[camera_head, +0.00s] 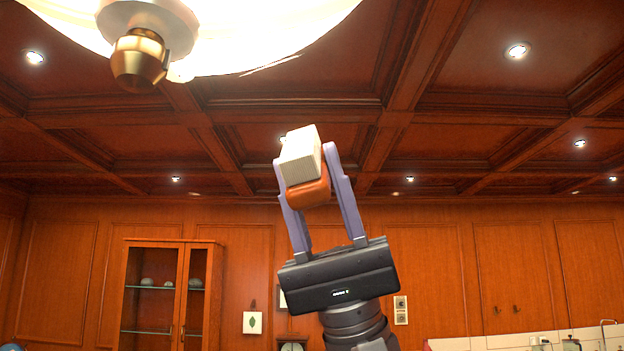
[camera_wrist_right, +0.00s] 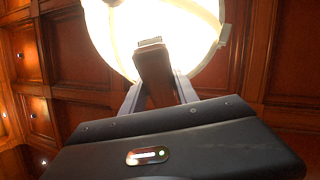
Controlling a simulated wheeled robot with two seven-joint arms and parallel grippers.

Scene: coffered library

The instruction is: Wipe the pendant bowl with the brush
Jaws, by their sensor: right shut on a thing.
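The pendant bowl (camera_head: 270,35) hangs at the top left of the head view, glowing white, with a brass knob (camera_head: 139,62) under it. The bowl also fills the top middle of the right wrist view (camera_wrist_right: 195,55). My right gripper (camera_head: 310,170) points up and is shut on the brush (camera_head: 308,192). The brush has an orange-brown wooden body and pale bristles facing up. In the head view it is below and right of the bowl, with a visible gap. In the wrist view the brush (camera_wrist_right: 153,75) overlaps the bowl; contact cannot be told there. My left gripper is out of view.
A coffered wooden ceiling (camera_head: 480,75) with small lights spans the top. A glass-fronted cabinet (camera_head: 170,290) stands at the back wall, left. A pale counter (camera_head: 500,341) is at the lower right. The space around the brush looks clear.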

